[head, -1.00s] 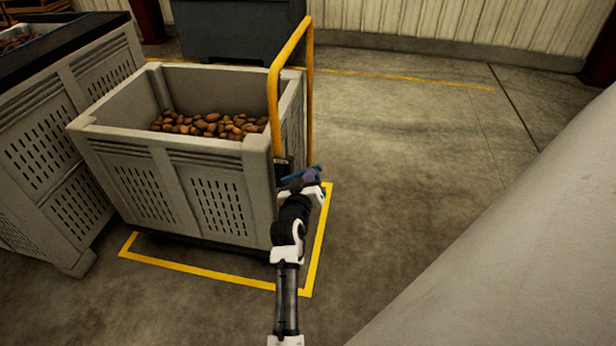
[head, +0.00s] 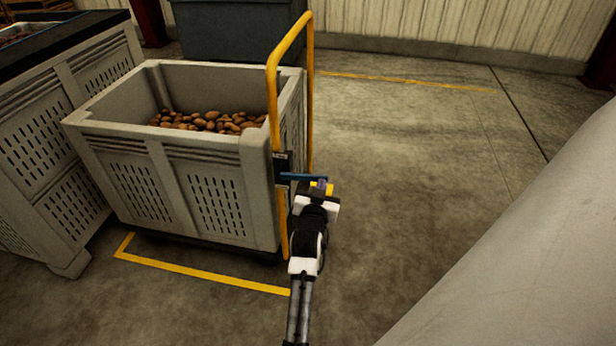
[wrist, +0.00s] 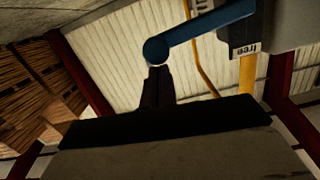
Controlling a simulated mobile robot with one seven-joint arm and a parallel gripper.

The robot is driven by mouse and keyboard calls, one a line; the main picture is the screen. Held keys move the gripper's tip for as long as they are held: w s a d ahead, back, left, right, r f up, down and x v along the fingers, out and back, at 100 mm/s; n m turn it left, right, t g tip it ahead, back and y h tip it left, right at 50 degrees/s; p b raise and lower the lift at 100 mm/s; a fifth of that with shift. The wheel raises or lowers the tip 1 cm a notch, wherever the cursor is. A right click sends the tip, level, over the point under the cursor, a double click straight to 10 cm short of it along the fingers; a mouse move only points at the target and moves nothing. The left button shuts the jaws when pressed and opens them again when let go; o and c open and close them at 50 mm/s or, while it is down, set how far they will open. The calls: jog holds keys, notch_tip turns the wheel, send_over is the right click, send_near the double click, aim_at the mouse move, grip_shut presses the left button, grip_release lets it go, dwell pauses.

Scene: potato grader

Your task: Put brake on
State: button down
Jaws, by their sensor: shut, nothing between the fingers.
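The brake lever is a blue bar (head: 303,177) on a dark box (head: 282,164) at the trolley's yellow handle (head: 273,90). It sticks out to the right, about level in the head view. In the wrist view the lever (wrist: 205,30) ends in a round blue knob (wrist: 155,50). Its box (wrist: 242,35) carries a label reading "free". My gripper (head: 320,186) is shut and empty. In the wrist view its dark fingertips (wrist: 158,72) are right at the knob's lower edge; I cannot tell whether they touch it.
A grey bin (head: 158,165) of potatoes (head: 215,122) stands on the trolley. Another grey bin (head: 50,150) is at the left, and a dark container (head: 235,35) is behind. Yellow floor lines (head: 200,275) mark the spot. The floor at the right is clear.

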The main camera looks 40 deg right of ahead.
notch_tip(320, 180, down, 9)
jog(key=m+b, duration=0.6)
jog(key=shift+w+a+t, duration=0.15)
jog(key=shift+t, duration=0.25)
jog(key=shift+f, duration=0.15)
